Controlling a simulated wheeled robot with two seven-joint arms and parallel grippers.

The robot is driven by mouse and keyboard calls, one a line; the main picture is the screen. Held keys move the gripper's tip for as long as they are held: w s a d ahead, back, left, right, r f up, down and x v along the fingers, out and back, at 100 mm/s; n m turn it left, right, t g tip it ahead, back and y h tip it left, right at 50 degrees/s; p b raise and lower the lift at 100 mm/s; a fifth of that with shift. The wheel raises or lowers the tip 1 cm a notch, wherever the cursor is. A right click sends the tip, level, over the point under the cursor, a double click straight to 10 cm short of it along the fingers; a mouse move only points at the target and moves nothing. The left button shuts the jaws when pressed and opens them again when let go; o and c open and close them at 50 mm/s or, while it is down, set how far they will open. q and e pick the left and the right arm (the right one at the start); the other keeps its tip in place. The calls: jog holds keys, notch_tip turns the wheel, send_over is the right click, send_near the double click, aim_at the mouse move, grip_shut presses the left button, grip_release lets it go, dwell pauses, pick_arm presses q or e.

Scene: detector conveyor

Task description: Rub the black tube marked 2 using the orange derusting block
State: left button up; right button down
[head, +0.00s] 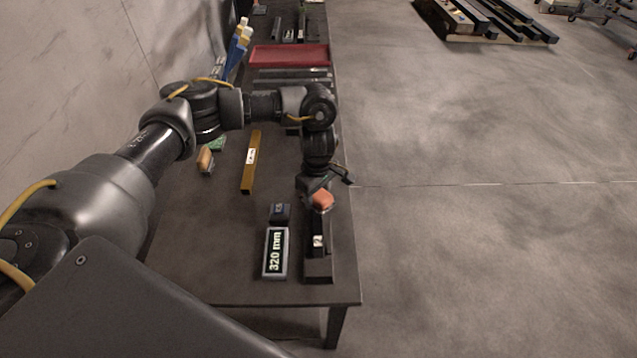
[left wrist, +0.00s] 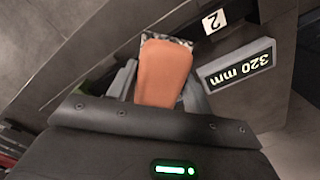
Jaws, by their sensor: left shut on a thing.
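The black tube marked 2 (head: 318,260) lies lengthwise near the table's right edge, with a white "2" label on it. It also shows in the left wrist view, where its label (left wrist: 214,22) is near the top. My left gripper (head: 322,190) is shut on the orange derusting block (head: 321,201) and holds it at the tube's far part. In the left wrist view the orange block (left wrist: 162,74) sits between the fingers, with a grey speckled face at its far end. I cannot tell whether the block touches the tube. My right gripper is not in view.
A display reading 320 mm (head: 275,252) lies left of the tube, with a small dark box (head: 280,213) behind it. A brown bar (head: 251,162), an orange-and-tan block (head: 205,160) and a red tray (head: 289,56) are farther back. The table's front left is clear.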

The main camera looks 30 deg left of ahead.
pick_arm(q)
jog(key=shift+r+p, duration=0.75)
jog(key=shift+r, duration=0.65)
